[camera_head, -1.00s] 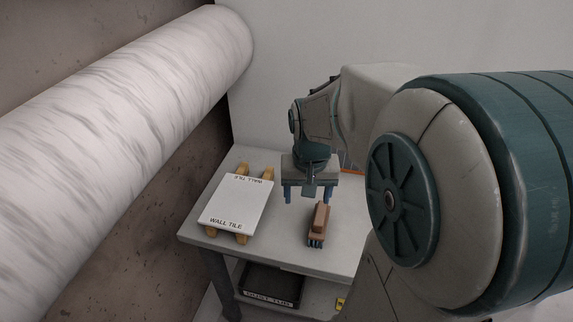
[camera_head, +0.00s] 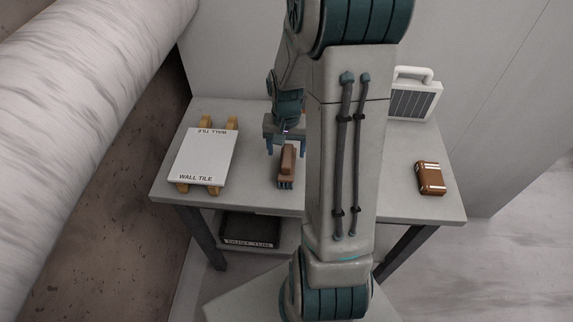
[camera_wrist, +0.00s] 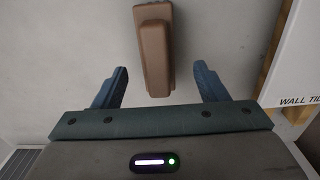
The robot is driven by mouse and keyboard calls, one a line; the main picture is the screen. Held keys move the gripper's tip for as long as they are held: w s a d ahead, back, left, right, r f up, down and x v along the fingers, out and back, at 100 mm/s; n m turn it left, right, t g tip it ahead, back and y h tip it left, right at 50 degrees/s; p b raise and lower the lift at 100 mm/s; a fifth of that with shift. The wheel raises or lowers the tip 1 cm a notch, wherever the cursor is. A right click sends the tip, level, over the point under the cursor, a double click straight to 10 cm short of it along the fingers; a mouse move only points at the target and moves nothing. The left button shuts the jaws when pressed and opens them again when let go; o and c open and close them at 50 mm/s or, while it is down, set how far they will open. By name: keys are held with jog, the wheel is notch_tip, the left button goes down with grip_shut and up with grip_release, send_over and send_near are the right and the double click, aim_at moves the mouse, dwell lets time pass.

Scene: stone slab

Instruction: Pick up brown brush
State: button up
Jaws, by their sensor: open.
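The brown brush (camera_head: 287,160) lies on the table, its dark bristles showing at the near end in the head view. In the wrist view the brush (camera_wrist: 154,50) runs lengthwise toward my gripper, its near end between and slightly beyond the line of the fingertips. My gripper (camera_head: 284,148) is just behind the brush in the head view. In the wrist view my gripper (camera_wrist: 160,80) is open and empty, with one blue finger on each side of the brush and a gap to both. The height of the fingers above the table is hard to tell.
A white wall tile (camera_head: 205,155) on yellow supports lies left of the brush on the grey table (camera_head: 268,197). A dark bin (camera_head: 250,230) sits below.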

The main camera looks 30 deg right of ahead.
jog(key=shift+s+f+p, duration=0.15)
jog(key=shift+f, duration=1.2)
jog(key=shift+s+f+p, duration=0.1)
jog(key=shift+f+p, duration=0.05)
jog(key=shift+f, duration=1.2)
jog(key=c, duration=1.1)
